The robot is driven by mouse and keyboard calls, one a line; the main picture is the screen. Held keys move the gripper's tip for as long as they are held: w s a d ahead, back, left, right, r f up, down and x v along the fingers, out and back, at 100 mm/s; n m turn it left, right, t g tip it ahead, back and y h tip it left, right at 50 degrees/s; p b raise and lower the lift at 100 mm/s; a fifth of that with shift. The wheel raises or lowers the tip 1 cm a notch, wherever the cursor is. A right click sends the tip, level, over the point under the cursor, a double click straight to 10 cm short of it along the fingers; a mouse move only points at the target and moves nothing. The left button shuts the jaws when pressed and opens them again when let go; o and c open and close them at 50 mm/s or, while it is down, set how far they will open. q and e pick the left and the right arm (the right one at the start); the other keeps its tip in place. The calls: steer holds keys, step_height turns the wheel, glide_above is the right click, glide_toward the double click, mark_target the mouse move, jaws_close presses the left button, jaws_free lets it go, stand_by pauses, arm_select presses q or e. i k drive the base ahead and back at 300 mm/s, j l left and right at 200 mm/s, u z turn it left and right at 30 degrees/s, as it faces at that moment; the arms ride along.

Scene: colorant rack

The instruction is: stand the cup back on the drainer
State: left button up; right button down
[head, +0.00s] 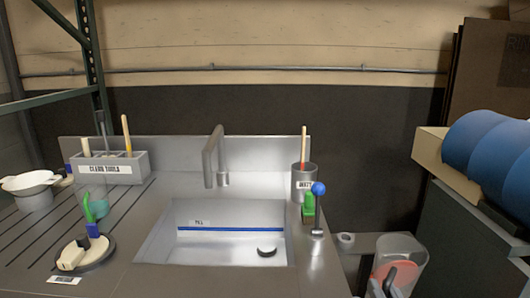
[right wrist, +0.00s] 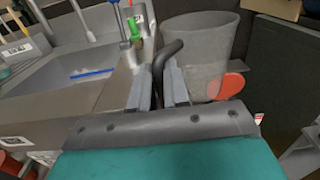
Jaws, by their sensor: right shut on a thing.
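The cup is a clear, greyish tumbler with a dark curved handle. It shows at the lower right of the head view (head: 408,250) and large in the right wrist view (right wrist: 200,45). My right gripper (right wrist: 159,85) is shut on its handle, and the cup looks roughly upright. It is held right of the sink counter, off the drainer. In the head view my right gripper (head: 389,282) is partly cut off by the bottom edge. The drainer (head: 30,228) is the dark-grooved metal area left of the basin. My left gripper is not in view.
On the drainer stand a white bowl (head: 32,183), a tool box (head: 112,167) and a dark round piece with a beige block (head: 82,256). The basin (head: 215,245) has a tall faucet (head: 210,155). A grey pot (head: 304,182) and a blue-knobbed item (head: 318,190) stand right of it.

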mark_target(61, 240)
steer(key=u, duration=0.4)
steer(key=j+u, duration=0.15)
steer(key=u, duration=0.7)
steer(key=i, duration=0.05)
